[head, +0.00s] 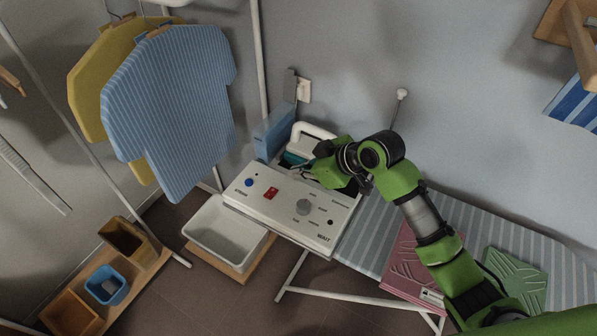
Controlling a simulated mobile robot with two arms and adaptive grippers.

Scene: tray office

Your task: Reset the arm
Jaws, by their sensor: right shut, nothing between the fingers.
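My right arm, green and black, comes in from the lower right and reaches over the ironing board (377,241). Its gripper (305,170) is shut and empty, above the back of the white control panel (285,222), beside the white iron (310,131). The arm hides part of the iron, and I cannot tell whether the gripper touches it. The panel has a red switch (271,193), a blue button (249,182) and a grey knob (304,207). My left gripper is not in view.
A striped blue shirt (170,105) and a yellow shirt (88,88) hang at left. A white basin (222,238) stands below the panel. Pink (402,268) and green (520,277) folded cloths lie on the board. Small bins, one blue (106,284), stand at lower left.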

